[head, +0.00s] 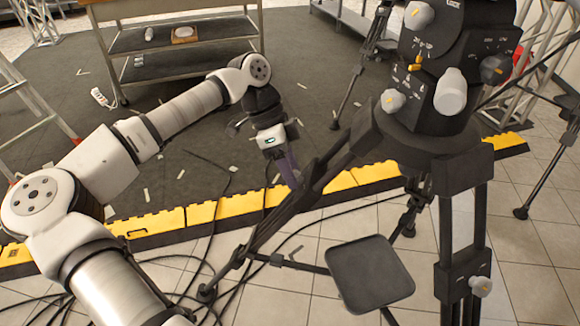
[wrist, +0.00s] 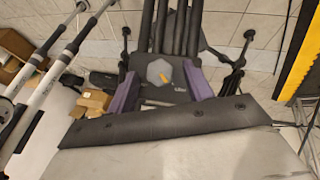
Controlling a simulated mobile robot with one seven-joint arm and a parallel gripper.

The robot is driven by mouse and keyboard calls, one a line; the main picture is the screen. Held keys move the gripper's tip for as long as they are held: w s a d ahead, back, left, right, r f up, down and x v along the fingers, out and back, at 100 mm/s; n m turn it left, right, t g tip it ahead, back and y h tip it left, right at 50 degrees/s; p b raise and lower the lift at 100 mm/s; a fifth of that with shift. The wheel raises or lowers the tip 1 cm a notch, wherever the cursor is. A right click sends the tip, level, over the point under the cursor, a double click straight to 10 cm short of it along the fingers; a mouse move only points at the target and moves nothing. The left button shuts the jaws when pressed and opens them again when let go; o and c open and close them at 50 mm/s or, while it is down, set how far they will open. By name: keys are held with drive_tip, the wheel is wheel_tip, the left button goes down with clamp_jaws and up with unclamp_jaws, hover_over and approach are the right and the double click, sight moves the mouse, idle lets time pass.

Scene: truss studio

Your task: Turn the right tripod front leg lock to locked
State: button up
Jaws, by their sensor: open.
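The black tripod (head: 460,170) stands at the right in the head view, with a control head on top. My gripper (head: 288,170) is at its left-hand leg (head: 300,200). In the wrist view my gripper (wrist: 159,75) is open, with one purple finger on each side of a grey hexagonal lock knob (wrist: 158,70). I cannot tell if the fingers touch the knob. My gripper hides this knob in the head view. Another leg knob (head: 482,286) shows on the right-hand leg.
A black square pad (head: 370,273) sits low beside the tripod. Yellow-edged cable ramps (head: 160,221) cross the floor, with loose black cables nearby. A metal cart (head: 180,42) stands behind. Cardboard boxes (wrist: 92,102) show at left in the wrist view.

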drive_tip(key=c, duration=1)
drive_tip(key=shift+o, duration=0.2)
